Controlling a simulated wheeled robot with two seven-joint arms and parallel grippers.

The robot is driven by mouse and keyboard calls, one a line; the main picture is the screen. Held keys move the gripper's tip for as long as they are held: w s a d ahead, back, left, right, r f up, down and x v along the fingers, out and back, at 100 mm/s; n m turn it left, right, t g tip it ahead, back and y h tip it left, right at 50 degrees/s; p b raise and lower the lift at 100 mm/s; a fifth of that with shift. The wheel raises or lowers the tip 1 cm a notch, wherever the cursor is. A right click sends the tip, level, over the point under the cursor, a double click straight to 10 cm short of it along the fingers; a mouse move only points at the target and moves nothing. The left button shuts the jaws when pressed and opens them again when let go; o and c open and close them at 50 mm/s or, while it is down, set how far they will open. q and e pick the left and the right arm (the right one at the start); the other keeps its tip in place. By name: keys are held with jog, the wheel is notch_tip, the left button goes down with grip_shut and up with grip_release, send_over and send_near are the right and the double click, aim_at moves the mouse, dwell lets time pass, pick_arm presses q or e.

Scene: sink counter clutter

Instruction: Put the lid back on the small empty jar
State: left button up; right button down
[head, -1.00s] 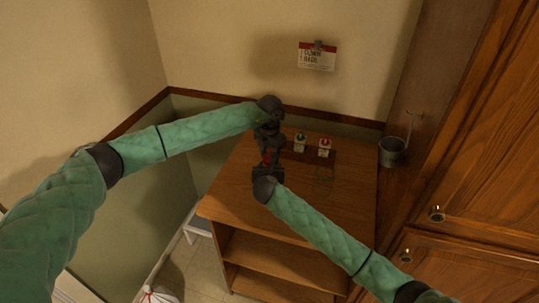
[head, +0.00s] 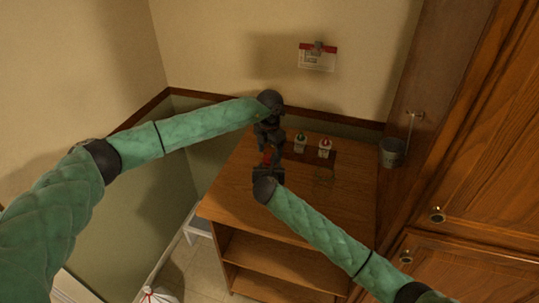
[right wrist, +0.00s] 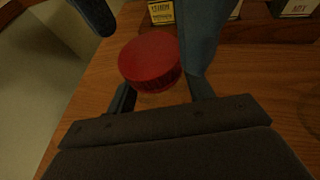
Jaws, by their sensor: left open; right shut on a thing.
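The red ribbed lid (right wrist: 150,58) sits over the mouth end of a clear jar (right wrist: 158,100), which is barely visible between my right fingers. I cannot tell whether the lid is fully seated. My right gripper (right wrist: 160,95) is shut on the jar; in the head view it (head: 267,172) is low over the cabinet top. My left gripper (head: 268,146) is open just above it, pointing down. Its fingers stand on both sides of the lid in the right wrist view. The lid shows as a small red patch (head: 267,158) in the head view.
Two small labelled containers, one green-topped (head: 300,141) and one red-topped (head: 325,148), stand at the back of the wooden cabinet top (head: 345,205). A metal cup (head: 392,152) hangs at the right. The cabinet top's front right is clear.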

pick_arm(q)
jog(key=shift+r, duration=1.2)
jog(key=shift+c, duration=0.5)
jog(key=shift+s+d+f, duration=0.1)
jog(key=shift+s+f, duration=0.2)
jog(key=shift+f, duration=0.15)
jog(key=shift+d+r+h, duration=0.3)
jog(key=shift+d+r, duration=0.35)
jog(key=shift+r, duration=0.1)
jog(key=shift+w+a+r+n, duration=0.1)
jog(key=shift+w+r+n, duration=0.05)
jog(key=shift+r+n, duration=0.45)
jog(key=shift+w+a+r+n, duration=0.1)
jog(key=shift+w+r+n, duration=0.05)
jog(key=shift+r+n, duration=0.4)
jog(key=shift+a+r+n, duration=0.2)
jog(key=shift+r+n, duration=0.05)
jog(key=shift+n, duration=0.2)
jog(key=shift+a+n, duration=0.35)
jog(key=shift+n, duration=0.65)
